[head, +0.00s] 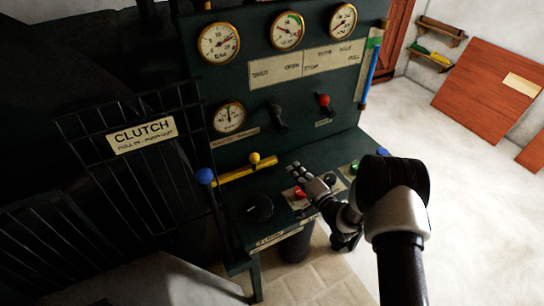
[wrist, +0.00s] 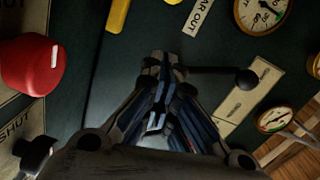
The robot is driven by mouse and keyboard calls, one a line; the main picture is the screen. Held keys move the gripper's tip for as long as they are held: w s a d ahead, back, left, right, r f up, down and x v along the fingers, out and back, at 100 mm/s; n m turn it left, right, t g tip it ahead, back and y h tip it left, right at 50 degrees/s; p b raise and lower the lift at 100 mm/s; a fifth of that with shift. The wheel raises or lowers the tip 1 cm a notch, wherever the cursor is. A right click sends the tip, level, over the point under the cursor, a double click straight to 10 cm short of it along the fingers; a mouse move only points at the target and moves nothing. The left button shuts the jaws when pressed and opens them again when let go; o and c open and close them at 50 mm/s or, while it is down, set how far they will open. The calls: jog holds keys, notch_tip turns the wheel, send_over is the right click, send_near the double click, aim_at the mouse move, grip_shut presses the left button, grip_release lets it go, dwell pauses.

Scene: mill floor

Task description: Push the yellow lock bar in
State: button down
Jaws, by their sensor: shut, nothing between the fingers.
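The yellow lock bar (head: 245,174) lies slantwise on the dark green console, with a yellow ball knob (head: 255,158) above it. Its left end is beside a blue ball (head: 205,176) on an upright lever. A yellow piece at the top of the wrist view (wrist: 118,15) looks like the bar's end. My gripper (head: 295,170) is shut and empty, to the right of the bar and apart from it. In the wrist view its closed fingertips (wrist: 160,62) are in front of the dark panel; whether they touch anything is unclear.
A red knob (wrist: 30,67) and a black ball-ended lever (wrist: 247,79) flank my fingers in the wrist view. Several gauges (head: 288,30) and a red-topped lever (head: 323,100) are on the panel. A barred CLUTCH gate (head: 100,165) stands left. The pale floor at right (head: 470,200) is clear.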

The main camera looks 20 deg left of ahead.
jog(key=w+a+f+b, duration=0.1)
jog(key=w+a+b, duration=0.2)
jog(key=a, duration=0.8)
jog(key=shift+w+b, duration=0.35)
jog(key=shift+w, duration=0.05)
jog(key=shift+f, duration=0.1)
jog(key=s+a, duration=0.4)
jog(key=s, duration=0.1)
jog(key=shift+s+a, duration=0.4)
jog(key=shift+s, duration=0.1)
jog(key=v, duration=1.2)
